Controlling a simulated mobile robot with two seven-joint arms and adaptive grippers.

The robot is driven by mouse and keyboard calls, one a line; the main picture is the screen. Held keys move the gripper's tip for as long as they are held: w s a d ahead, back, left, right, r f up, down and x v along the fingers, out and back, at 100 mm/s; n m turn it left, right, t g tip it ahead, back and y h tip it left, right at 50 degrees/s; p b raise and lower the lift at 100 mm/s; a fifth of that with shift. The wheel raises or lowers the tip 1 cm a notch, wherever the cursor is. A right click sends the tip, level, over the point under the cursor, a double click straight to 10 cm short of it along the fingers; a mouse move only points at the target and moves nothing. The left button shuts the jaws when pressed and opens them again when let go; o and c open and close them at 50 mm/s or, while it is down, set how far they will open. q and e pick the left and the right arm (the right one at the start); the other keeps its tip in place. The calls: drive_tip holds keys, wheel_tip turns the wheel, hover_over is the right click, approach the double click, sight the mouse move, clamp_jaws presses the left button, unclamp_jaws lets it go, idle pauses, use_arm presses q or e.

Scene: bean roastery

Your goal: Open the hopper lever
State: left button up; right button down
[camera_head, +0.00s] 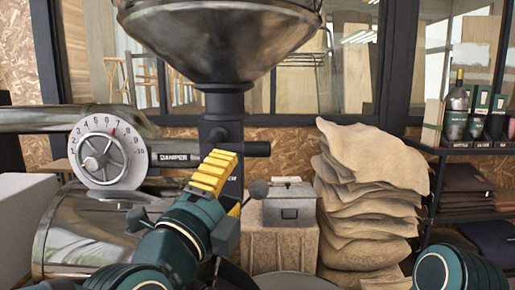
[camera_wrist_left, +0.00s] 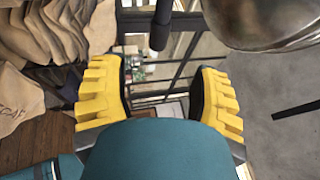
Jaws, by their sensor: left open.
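The metal hopper (camera_head: 222,40) stands above a black neck (camera_head: 221,122) in the head view. The hopper lever, a short black bar (camera_head: 257,149), sticks out to the right of the neck. In the left wrist view a black rod (camera_wrist_left: 160,30), seemingly this lever, hangs in from the top, near the hopper (camera_wrist_left: 275,20). My left gripper (camera_head: 230,180) is just below the lever in the head view. Its yellow fingers (camera_wrist_left: 158,72) are open and apart, with nothing held between them. The rod lies beyond the fingertips. My right gripper is not visible.
A dial (camera_head: 105,152) and damper label are left of the neck. Stacked sacks (camera_head: 365,200) and a shelf (camera_head: 475,150) stand farther right.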

sight(253, 152)
use_arm(q)
drive_tip(key=x, duration=1.1)
drive_tip(key=shift+w+d+p, duration=0.1)
drive_tip(key=shift+w+p, duration=0.2)
drive_tip(key=shift+p, duration=0.05)
drive_tip(key=shift+o, duration=0.2)
drive_tip(key=shift+s, duration=0.1)
clamp_jaws()
